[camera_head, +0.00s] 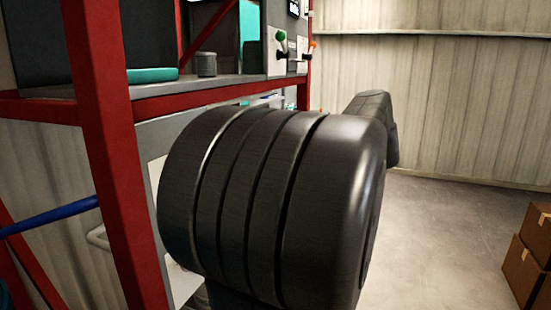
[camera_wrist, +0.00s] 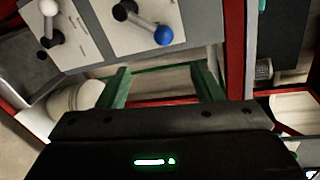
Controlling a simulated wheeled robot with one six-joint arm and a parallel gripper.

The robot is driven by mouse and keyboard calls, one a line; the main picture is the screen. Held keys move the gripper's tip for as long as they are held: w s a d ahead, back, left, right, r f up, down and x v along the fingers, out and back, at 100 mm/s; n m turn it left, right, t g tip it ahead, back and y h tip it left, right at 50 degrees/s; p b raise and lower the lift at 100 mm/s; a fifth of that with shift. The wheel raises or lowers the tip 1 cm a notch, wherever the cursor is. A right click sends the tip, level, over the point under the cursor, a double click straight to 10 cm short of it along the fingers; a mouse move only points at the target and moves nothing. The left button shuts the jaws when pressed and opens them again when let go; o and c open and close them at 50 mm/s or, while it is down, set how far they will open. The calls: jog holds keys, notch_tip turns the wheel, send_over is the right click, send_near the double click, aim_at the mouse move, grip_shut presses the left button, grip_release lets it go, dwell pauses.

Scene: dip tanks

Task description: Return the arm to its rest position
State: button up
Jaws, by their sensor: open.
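My arm (camera_head: 270,200) shows in the head view as large dark rounded links filling the centre, in front of the red frame. My gripper is not visible there. In the wrist view my gripper (camera_wrist: 161,70) shows as two green fingers set wide apart. It is open and nothing is held between them. Beyond the fingertips is a grey panel (camera_wrist: 90,40) with a white-knobbed lever (camera_wrist: 48,10) and a blue-knobbed lever (camera_wrist: 163,36). The fingers appear near the panel's lower edge; I cannot tell whether they touch anything.
A red metal frame (camera_head: 105,150) stands at left, with a grey cylinder (camera_head: 206,64) on its shelf. A blue bar (camera_head: 50,215) runs at lower left. Cardboard boxes (camera_head: 530,255) stand at right. The floor (camera_head: 440,240) between is clear. A white round container (camera_wrist: 78,97) shows in the wrist view.

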jog(key=shift+s+d+r, duration=0.1)
jog(key=shift+s+d, duration=0.05)
jog(key=shift+d, duration=0.15)
jog(key=p+x, duration=0.3)
jog(key=x, duration=1)
jog(key=shift+a, duration=0.35)
jog(key=shift+d, duration=0.1)
jog(key=b+v, duration=0.3)
jog(key=v, duration=1)
jog(key=w+a+f+n+p, duration=0.1)
jog(key=w+a, duration=0.3)
jog(key=a, duration=0.8)
jog(key=shift+a+f+p, duration=0.2)
jog(key=shift+f+p, duration=0.2)
jog(key=shift+p, duration=0.1)
